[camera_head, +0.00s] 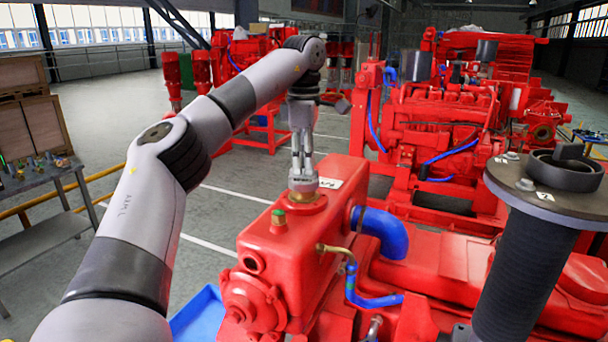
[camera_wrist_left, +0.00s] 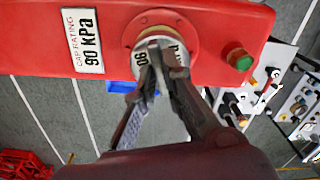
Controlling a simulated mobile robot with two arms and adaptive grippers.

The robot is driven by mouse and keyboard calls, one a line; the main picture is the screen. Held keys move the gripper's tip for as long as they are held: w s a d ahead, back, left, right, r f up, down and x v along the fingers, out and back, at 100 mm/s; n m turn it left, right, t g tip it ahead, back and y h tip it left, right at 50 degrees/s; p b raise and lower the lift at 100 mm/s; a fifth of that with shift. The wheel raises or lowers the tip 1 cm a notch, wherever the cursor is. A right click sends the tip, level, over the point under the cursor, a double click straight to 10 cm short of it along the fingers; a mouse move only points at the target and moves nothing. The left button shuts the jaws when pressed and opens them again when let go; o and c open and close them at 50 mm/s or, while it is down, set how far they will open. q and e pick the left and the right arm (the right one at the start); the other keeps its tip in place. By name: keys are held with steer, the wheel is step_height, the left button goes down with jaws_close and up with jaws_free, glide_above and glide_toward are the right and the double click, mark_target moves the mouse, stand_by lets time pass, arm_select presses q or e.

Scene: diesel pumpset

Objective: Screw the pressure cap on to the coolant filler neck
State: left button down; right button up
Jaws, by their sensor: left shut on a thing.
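The pressure cap (camera_head: 303,184) is a small pale metal disc at the top of the red coolant tank (camera_head: 333,200). It also shows in the left wrist view (camera_wrist_left: 178,50) as a round silver top with printed lettering. The brass-coloured coolant filler neck (camera_head: 303,201) is directly below the cap and mostly hidden by it. Whether the cap's threads are engaged cannot be told. My left gripper (camera_head: 302,174) points straight down with its fingers shut on the cap; they also show in the left wrist view (camera_wrist_left: 155,72). My right gripper is in neither view.
A green-topped brass plug (camera_head: 279,217) stands near the neck. A "CAP RATING 90 kPa" plate (camera_wrist_left: 83,40) is on the tank top. A blue hose (camera_head: 381,230) and a dark column (camera_head: 522,265) are to the right. A blue tray (camera_head: 201,317) lies below left.

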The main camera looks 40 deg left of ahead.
arm_select(q)
steer(key=shift+m, duration=0.8)
steer(key=m, duration=0.2)
steer(key=shift+m, duration=0.4)
steer(key=m, duration=0.3)
steer(key=c, duration=1.6)
jaws_free()
steer(key=o, duration=0.4)
